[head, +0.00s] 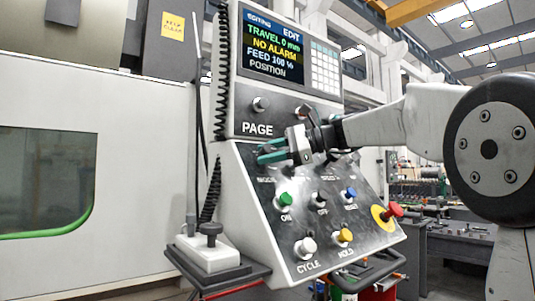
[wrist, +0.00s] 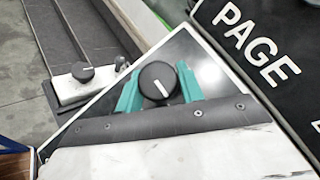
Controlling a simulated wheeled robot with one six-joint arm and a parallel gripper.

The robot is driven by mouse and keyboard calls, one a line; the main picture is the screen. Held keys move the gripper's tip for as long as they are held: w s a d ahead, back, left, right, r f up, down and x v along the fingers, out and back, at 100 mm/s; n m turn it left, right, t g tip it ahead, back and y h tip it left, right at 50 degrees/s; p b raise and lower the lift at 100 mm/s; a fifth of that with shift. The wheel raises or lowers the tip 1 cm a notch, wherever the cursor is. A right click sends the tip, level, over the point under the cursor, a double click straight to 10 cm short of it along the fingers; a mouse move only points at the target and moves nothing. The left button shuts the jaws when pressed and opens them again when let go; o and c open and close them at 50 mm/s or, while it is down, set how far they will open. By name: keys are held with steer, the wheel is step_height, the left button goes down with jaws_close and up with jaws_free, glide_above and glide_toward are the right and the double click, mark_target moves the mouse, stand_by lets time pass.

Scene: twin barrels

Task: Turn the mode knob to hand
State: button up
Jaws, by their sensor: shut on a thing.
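The mode knob (wrist: 157,75) is a round black knob with a white pointer line, seen in the wrist view. The line points toward the lower right of that picture. My gripper's two teal fingers (wrist: 158,90) are shut on the knob, one on each side. In the head view my gripper (head: 270,153) is at the upper left of the sloping control panel (head: 258,222), above a partly covered "MODE" label. The knob is hidden there by the fingers. Position labels around the knob cannot be read. The screen (head: 272,45) shows "EDIT", "TRAVEL 0 mm" and "NO ALARM".
Below my gripper are a green ON button (head: 285,199), a white CYCLE button (head: 305,247) and a yellow HOLD button (head: 343,236). A red mushroom button (head: 394,210) stands out at right. A PAGE knob (head: 261,104) is above. A white handheld box (head: 207,252) sits at left.

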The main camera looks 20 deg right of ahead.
steer(key=n+g+h, duration=0.1)
steer(key=n+g, duration=0.1)
steer(key=n+g+h, duration=0.1)
steer(key=n+g, duration=0.1)
steer(key=n, duration=0.1)
steer(key=shift+f, duration=0.15)
steer(key=shift+n, duration=0.4)
steer(key=o, duration=1)
steer(key=v, duration=0.8)
steer(key=shift+a, duration=0.1)
